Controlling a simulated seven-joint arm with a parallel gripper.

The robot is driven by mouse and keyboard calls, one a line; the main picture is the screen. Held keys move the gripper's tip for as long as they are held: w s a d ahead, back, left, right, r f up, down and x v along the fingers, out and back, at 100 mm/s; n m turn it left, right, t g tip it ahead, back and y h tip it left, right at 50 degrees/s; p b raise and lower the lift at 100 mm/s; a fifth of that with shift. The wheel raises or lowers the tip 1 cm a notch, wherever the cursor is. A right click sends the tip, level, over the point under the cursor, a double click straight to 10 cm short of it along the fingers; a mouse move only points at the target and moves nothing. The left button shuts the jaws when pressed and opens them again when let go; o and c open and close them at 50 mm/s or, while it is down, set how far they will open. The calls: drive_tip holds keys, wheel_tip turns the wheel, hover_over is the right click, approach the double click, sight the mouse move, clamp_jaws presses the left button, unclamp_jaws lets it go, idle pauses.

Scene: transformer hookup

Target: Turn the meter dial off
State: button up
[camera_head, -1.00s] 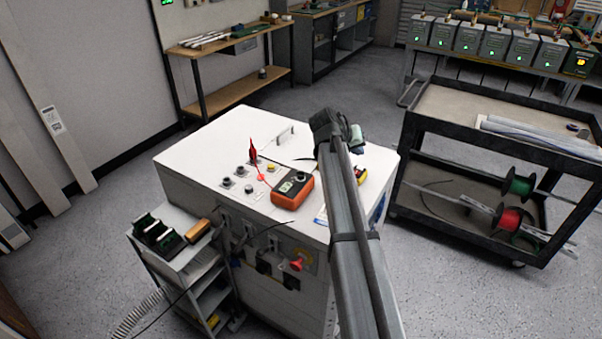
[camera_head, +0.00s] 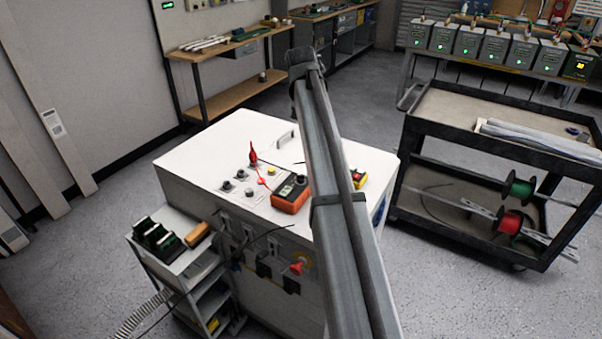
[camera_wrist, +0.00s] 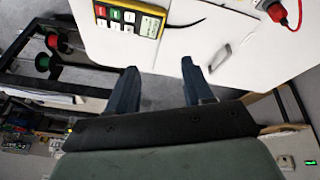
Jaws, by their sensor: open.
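The orange meter (camera_head: 290,198) lies on the white cabinet top (camera_head: 217,150), near its front edge. Its small display and dark dial (camera_head: 301,180) face up, but the dial's setting is too small to read. My arm crosses the picture just right of the meter. Its wrist end is high in the head view, and the fingers are hidden there. In the wrist view my gripper (camera_wrist: 158,82) is open, with two dark fingers apart and nothing between them. The meter is not in the wrist view.
A yellow button box (camera_wrist: 130,17) lies on the cabinet top, right of my arm in the head view. A red probe (camera_head: 253,157), small knobs and a handle (camera_wrist: 219,58) stand up from the top. A black cart (camera_head: 408,150) with spools stands at the right.

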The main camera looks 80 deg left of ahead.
sight(301, 175)
drive_tip(key=s+d+f+g+h, duration=0.1)
drive_tip(key=s+d+g+h, duration=0.2)
drive_tip(key=s+d, duration=0.15)
wheel_tip(301, 175, down, 14)
drive_tip(key=shift+s+a, duration=0.1)
drive_tip(key=shift+s, duration=0.05)
idle(0.5)
drive_tip(key=shift+c, duration=0.4)
clamp_jaws()
